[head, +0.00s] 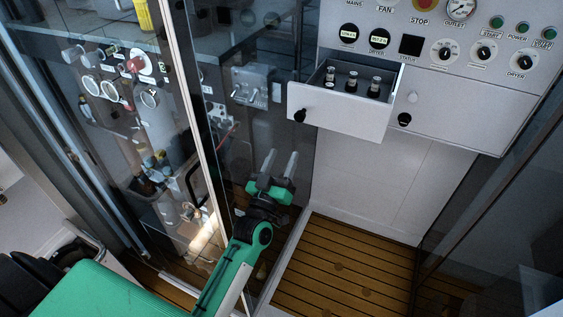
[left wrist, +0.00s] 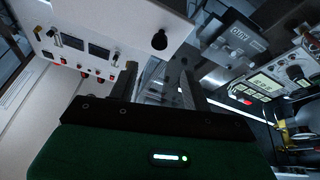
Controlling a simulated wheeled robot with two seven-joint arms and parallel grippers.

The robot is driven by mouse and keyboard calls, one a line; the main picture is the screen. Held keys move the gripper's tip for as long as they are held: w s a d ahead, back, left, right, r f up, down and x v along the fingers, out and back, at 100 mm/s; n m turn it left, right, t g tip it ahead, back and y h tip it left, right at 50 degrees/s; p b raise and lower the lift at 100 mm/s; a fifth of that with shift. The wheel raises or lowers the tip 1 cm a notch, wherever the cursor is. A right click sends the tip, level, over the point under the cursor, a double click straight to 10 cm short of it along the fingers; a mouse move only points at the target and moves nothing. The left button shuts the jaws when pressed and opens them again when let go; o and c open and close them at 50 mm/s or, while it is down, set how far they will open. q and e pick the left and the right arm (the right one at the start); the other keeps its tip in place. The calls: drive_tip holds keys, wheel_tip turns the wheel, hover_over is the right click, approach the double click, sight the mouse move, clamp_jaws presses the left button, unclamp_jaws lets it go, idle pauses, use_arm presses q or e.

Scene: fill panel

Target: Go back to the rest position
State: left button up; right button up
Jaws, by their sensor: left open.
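My left gripper (head: 280,165) is open and empty in the head view, with its two fingers pointing up and away. It is below and left of an open drawer (head: 340,121) in the white control panel (head: 375,180), clear of the drawer front. In the left wrist view my gripper's two fingers (left wrist: 158,85) stand apart with nothing between them. My green left arm comes in from the bottom left. My right gripper is in neither view.
The drawer holds several small dark vials (head: 351,84). A closed drawer front (head: 450,118) is right of it. A glass door with a black handle (head: 194,185) stands left of my arm. The slatted wooden floor (head: 345,270) is clear. A red stop button (head: 424,5) is on the panel.

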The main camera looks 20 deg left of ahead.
use_arm(q)
drive_tip(key=shift+f, duration=0.1)
idle(0.3)
